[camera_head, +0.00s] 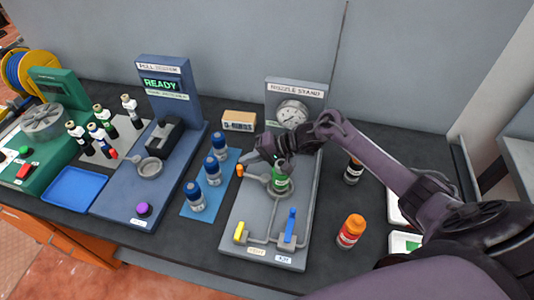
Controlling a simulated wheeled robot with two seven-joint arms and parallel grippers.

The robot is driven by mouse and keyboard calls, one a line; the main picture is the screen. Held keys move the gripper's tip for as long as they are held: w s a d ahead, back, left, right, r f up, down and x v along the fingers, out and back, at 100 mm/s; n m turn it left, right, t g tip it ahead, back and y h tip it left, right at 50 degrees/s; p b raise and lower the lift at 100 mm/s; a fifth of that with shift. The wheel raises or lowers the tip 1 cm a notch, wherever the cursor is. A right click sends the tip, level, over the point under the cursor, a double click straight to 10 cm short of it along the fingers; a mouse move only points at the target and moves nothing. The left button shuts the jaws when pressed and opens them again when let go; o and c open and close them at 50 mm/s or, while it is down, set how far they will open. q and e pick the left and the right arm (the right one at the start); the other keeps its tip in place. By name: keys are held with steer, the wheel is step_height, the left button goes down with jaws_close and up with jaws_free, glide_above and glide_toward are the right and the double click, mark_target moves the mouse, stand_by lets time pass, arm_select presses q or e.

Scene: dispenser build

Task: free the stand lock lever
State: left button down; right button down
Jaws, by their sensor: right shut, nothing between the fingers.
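The nozzle stand (256,205) is a grey unit with a round gauge (291,114) on its back panel. A green bottle (281,183) sits in its ring holder. A small orange-tipped lever (240,171) is at the stand's left edge, which looks like the lock lever. My right gripper (253,162) is shut and empty, reaching over the stand from the right, with its fingertips close to the orange tip. I cannot tell whether they touch it. The arm hides part of the stand's back. My left gripper is not in view.
A yellow lever (240,232) and a blue lever (290,225) stand at the stand's front. Several blue-capped bottles (195,196) are on a blue mat to the left. An orange-capped bottle (351,231) and a dark bottle (353,170) stand to the right. The pull tester (163,95) reads READY.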

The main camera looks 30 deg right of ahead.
steer(key=b+v, duration=0.1)
steer(key=v, duration=0.6)
steer(key=shift+d+r+b, duration=0.2)
steer(key=shift+d+b, duration=0.1)
steer(key=shift+s, duration=0.15)
